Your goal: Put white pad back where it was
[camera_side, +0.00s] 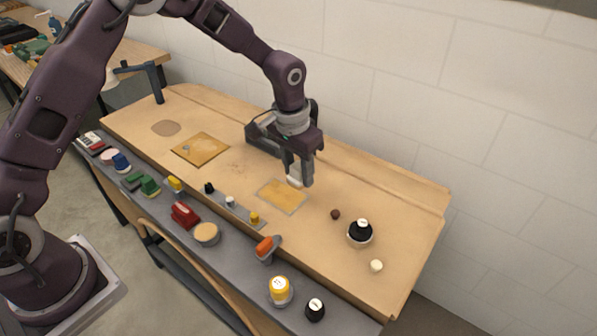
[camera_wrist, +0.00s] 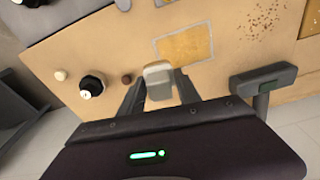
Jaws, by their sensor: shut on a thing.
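A white pad (camera_wrist: 158,72) sits between the two fingers of my gripper (camera_wrist: 160,92) in the wrist view. It also shows as a small pale block (camera_side: 293,180) at the fingertips in the side view. My gripper (camera_side: 300,182) is shut on the pad and points down over the wooden bench. A yellow rectangular patch with a pale border (camera_side: 282,195) lies on the bench just below and in front of the pad; it also shows in the wrist view (camera_wrist: 186,43). I cannot tell whether the pad touches the bench.
A brown ball (camera_side: 335,214), a black knob-like piece (camera_side: 360,231) and a white ball (camera_side: 376,265) stand to the right. A yellow square panel (camera_side: 200,149) lies left. A grey front ledge (camera_side: 240,258) carries several items. A wall runs behind.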

